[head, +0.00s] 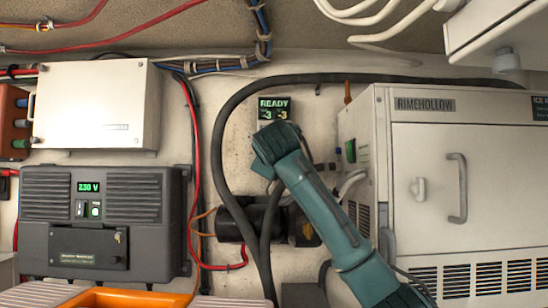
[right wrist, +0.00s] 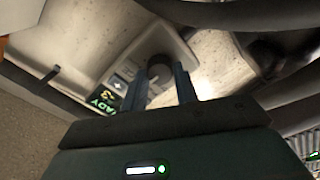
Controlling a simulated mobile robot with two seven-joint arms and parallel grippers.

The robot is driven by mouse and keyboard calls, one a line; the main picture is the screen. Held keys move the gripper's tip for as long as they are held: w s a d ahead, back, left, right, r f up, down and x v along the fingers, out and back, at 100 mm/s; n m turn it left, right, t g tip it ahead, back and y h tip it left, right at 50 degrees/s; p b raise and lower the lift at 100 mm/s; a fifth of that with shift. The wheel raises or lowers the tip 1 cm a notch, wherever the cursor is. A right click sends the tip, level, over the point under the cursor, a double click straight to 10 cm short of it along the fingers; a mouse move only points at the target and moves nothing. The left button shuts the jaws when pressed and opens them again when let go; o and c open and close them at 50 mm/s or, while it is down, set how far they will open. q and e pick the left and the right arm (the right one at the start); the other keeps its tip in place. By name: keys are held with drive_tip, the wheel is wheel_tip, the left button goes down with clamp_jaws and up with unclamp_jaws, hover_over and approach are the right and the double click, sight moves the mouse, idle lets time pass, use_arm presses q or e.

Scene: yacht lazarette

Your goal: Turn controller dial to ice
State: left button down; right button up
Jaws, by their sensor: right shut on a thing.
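The controller (head: 266,103) is a small pale unit on the back wall, with a green display reading READY and -3 twice. My right arm hides its lower part in the head view. In the right wrist view the controller (right wrist: 181,36) shows tilted, with its display (right wrist: 103,101) and small buttons (right wrist: 119,82) beside a dark round dial (right wrist: 160,66). My right gripper (right wrist: 160,82) is shut on the dial, one finger on each side. In the head view my right gripper (head: 274,148) covers the dial. The dial's marks are not readable. My left gripper is out of view.
A white Rimehollow ice machine (head: 420,150) stands at the right. A thick black hose (head: 232,115) loops around the controller. A dark pump (head: 238,220) is below it. A white box (head: 95,105) and grey inverter (head: 140,245) are at left. An orange rim (head: 130,298) shows in front.

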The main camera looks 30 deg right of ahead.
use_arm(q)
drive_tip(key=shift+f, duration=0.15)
use_arm(e)
drive_tip(key=shift+f+m, duration=0.1)
drive_tip(key=shift+m, duration=1.5)
drive_tip(key=o, duration=1)
use_arm(q)
drive_tip(key=b, duration=0.2)
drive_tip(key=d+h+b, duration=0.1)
drive_tip(key=b, duration=0.2)
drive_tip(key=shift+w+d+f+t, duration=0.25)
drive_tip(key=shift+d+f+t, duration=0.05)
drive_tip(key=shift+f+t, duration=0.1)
use_arm(e)
drive_tip(key=v, duration=1.3)
drive_tip(key=shift+s+a, duration=0.1)
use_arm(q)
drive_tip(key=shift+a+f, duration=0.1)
